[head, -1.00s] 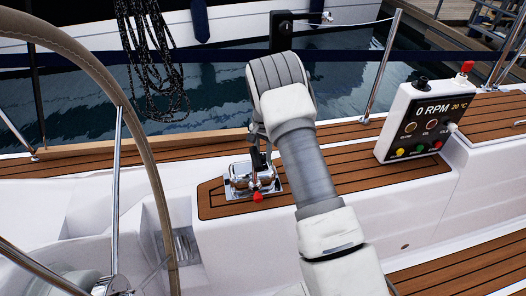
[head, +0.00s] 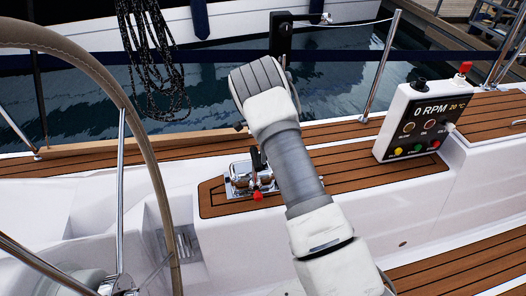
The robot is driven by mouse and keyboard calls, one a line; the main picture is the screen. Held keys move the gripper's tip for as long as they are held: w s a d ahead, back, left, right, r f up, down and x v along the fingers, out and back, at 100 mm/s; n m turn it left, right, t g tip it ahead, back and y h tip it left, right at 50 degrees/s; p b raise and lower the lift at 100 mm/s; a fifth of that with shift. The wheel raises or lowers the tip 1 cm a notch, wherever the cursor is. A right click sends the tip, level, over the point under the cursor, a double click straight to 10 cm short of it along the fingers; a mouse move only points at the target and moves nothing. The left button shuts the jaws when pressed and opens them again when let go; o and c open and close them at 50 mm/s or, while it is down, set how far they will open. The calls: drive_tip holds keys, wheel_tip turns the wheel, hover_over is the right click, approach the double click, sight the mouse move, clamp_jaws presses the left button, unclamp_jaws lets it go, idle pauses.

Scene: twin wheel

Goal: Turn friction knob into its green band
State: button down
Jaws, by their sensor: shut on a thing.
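A chrome control unit (head: 238,184) sits at the left end of the teak-topped seat, with an upright black lever (head: 258,160) on it. A small red knob (head: 258,196) is at its front; I cannot tell whether this is the friction knob. No green band can be made out. My arm reaches in from the lower right, and its wrist (head: 262,95) is above and slightly right of the unit. The wrist covers my gripper, so its fingers and anything between them are hidden.
A steering wheel (head: 128,116) stands at the left. A white panel (head: 417,120) reading 0 RPM, with knobs and buttons, stands to the right. Bare teak (head: 385,176) lies between my arm and the panel. A coiled rope (head: 152,60) hangs behind.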

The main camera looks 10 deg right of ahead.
drive_tip(key=shift+m+p, duration=0.3)
drive_tip(key=shift+m, duration=1.8)
drive_tip(key=shift+c, duration=2.2)
unclamp_jaws()
drive_tip(key=shift+r, duration=0.1)
wheel_tip(320, 180, up, 17)
drive_tip(key=p, duration=0.3)
drive_tip(key=shift+r+p, duration=0.15)
drive_tip(key=shift+p, duration=0.15)
